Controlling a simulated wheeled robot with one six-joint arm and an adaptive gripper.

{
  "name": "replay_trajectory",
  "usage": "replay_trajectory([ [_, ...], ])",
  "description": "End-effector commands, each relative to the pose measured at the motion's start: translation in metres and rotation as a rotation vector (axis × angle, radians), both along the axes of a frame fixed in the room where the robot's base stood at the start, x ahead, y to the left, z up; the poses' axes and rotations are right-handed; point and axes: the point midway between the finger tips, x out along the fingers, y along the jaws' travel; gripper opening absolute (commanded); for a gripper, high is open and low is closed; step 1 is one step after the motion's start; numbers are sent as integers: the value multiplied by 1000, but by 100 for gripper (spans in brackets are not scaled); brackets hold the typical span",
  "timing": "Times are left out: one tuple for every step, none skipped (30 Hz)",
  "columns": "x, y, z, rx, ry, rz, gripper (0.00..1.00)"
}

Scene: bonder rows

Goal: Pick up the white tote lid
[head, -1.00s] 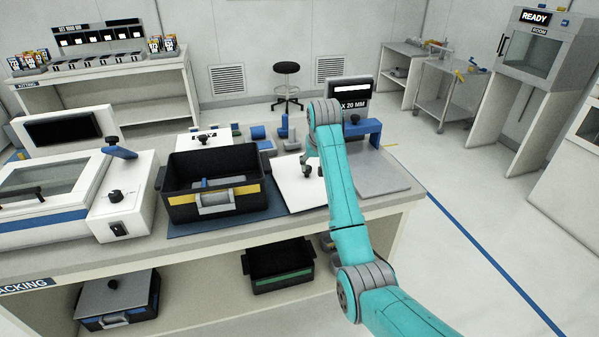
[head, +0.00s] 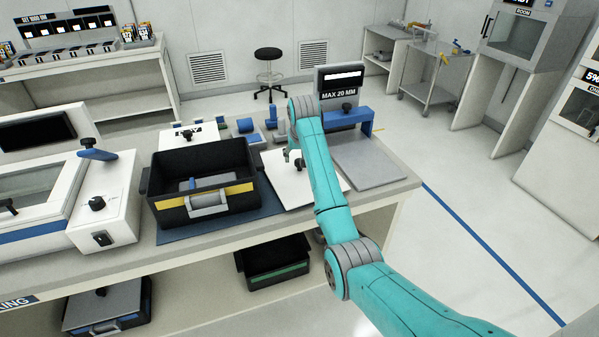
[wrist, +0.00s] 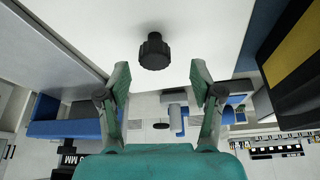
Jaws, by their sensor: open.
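The white tote lid (head: 276,184) lies flat on the bench, right of the black tote. A black knob stands up from it. In the wrist view, the lid (wrist: 190,25) fills the upper middle, with its knob (wrist: 153,50) near the centre. My gripper (head: 293,156) is over the lid, close to the knob; the arm hides part of the lid in the head view. In the wrist view my gripper (wrist: 159,72) is open and empty, with the fingers apart on either side of the knob's line. Contact with the knob cannot be told.
The open black tote (head: 163,205) with a yellow band stands left of the lid on a blue mat (head: 235,220). A grey plate (head: 368,163) lies to the right, before a blue gauge arch (head: 362,115). Small blue and grey parts (head: 246,126) sit behind.

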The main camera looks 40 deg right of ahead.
Motion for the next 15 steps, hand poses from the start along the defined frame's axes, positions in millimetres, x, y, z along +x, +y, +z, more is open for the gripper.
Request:
replay_trajectory([
  [0, -3, -8, 1, 4, -1, 65],
  [0, -4, -13, 1, 4, -1, 65],
  [1, -6, -19, 1, 5, 0, 65],
  [1, -7, -23, 1, 5, 0, 65],
  [2, -8, -26, 1, 3, 0, 65],
  [5, -9, -31, 1, 4, 0, 65],
  [6, -10, -33, 1, 3, 0, 65],
  [7, -10, -36, 1, 2, 0, 65],
  [8, -11, -39, 1, 2, 0, 65],
  [8, -11, -40, 1, 3, 0, 65],
  [9, -11, -41, 1, 2, 0, 65],
  [9, -11, -42, 0, 1, 0, 65],
  [9, -11, -42, 0, 1, 0, 65],
  [9, -11, -42, 0, 1, 0, 65],
  [10, -11, -42, 0, 1, 0, 65],
])
